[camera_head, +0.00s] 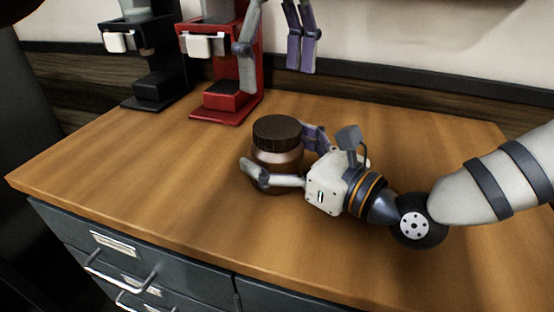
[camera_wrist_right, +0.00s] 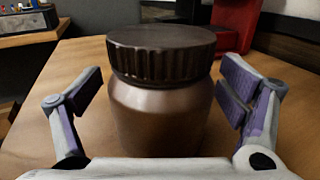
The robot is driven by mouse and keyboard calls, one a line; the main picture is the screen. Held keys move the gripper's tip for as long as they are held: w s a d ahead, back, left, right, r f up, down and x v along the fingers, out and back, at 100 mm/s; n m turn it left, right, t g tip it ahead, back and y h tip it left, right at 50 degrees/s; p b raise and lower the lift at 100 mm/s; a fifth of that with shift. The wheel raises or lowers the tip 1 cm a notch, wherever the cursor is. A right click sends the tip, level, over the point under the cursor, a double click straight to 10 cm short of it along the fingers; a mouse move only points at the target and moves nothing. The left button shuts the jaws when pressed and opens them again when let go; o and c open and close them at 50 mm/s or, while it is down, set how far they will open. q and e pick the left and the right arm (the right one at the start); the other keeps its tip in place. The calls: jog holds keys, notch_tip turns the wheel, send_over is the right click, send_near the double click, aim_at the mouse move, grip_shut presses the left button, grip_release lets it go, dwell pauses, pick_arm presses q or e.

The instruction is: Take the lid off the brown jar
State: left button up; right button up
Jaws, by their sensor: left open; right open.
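The brown jar (camera_head: 277,165) stands upright on the wooden counter, with its dark ribbed lid (camera_head: 277,132) on top. My right gripper (camera_head: 284,155) is open around the jar body, below the lid, with one finger on each side. In the right wrist view, the jar body (camera_wrist_right: 160,115) and lid (camera_wrist_right: 160,52) are between the open fingers. There is a clear gap on the left; the right pad is very close to the jar, and I cannot tell if it touches. My left gripper (camera_head: 277,55) is open and empty, high above the counter, fingers pointing down.
A red brewer (camera_head: 223,105) stands behind the jar, near my left gripper. A black brewer (camera_head: 158,90) stands left of it. The wooden counter (camera_head: 130,160) is clear left of the jar. Grey drawers (camera_head: 190,270) are below its front edge.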

aim_at(277, 125)
jog(key=c, duration=2.1)
pick_arm(q)
jog(key=m, duration=0.4)
pick_arm(e)
grip_shut()
pick_arm(q)
jog(key=m, duration=0.4)
jog(key=shift+f+m, duration=0.1)
jog(key=shift+m, duration=0.3)
notch_tip(277, 125, down, 8)
jog(key=shift+r, duration=0.1)
jog(key=c, duration=1.2)
jog(key=n, duration=1.4)
jog(key=shift+n, duration=0.4)
jog(key=n, duration=0.4)
jog(key=shift+r, duration=0.1)
jog(key=n, duration=1.9)
jog(key=shift+w+n, duration=0.1)
jog(key=shift+n, duration=0.2)
jog(key=n, duration=0.4)
jog(key=shift+n, duration=0.3)
